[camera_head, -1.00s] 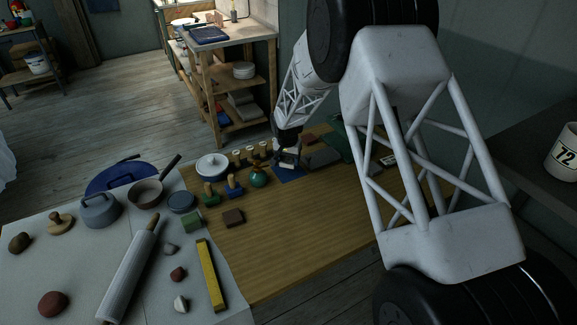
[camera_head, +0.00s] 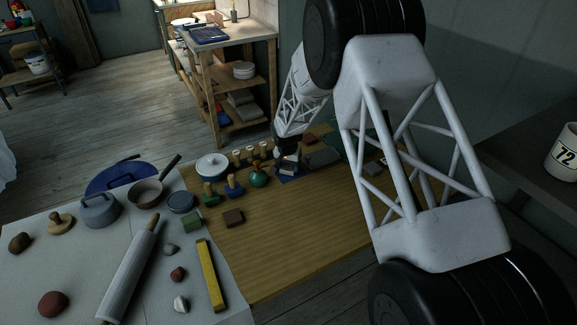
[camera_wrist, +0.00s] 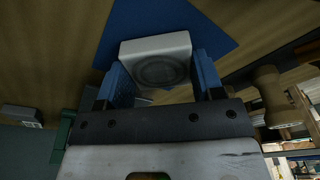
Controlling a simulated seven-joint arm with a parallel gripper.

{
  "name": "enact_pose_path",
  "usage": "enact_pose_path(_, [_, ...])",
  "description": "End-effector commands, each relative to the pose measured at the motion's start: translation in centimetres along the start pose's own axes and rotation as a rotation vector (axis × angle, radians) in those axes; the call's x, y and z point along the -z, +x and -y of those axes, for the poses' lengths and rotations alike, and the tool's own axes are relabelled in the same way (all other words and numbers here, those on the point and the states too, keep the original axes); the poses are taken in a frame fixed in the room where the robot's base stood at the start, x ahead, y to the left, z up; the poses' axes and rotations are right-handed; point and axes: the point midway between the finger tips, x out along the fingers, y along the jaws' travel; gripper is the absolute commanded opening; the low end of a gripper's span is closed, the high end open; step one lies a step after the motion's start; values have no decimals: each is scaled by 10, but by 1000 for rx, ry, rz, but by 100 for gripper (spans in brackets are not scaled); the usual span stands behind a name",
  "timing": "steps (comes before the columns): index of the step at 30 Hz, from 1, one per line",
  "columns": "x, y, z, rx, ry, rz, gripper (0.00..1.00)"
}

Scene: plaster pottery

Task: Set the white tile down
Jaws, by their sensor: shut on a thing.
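The white tile (camera_wrist: 157,62) is a pale block with a round dark relief on its face. In the wrist view it sits between the two blue finger pads of my gripper (camera_wrist: 160,82), which is shut on it. A blue mat (camera_wrist: 150,17) shows behind the tile in that view; I cannot tell whether they touch. In the head view my gripper (camera_head: 288,158) is at the far part of the wooden table, over the blue mat (camera_head: 290,178). The tile shows there only as a small pale patch (camera_head: 289,168).
A green round vessel (camera_head: 258,179) and a blue-based stamp (camera_head: 235,187) stand left of the mat. A grey slab (camera_head: 322,156) lies to its right. The front of the wooden table (camera_head: 290,235) is clear.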

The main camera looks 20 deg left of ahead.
Motion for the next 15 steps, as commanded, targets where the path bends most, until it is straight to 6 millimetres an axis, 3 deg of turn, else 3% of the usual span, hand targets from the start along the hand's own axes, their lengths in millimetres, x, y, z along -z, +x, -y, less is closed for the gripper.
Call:
enact_pose_path(3, [0,2,0,0,0,0,35])
enact_pose_path(4, [0,3,0,0,0,0,63])
enact_pose_path(9, [0,2,0,0,0,0,87])
enact_pose_path(15, [0,2,0,0,0,0,87])
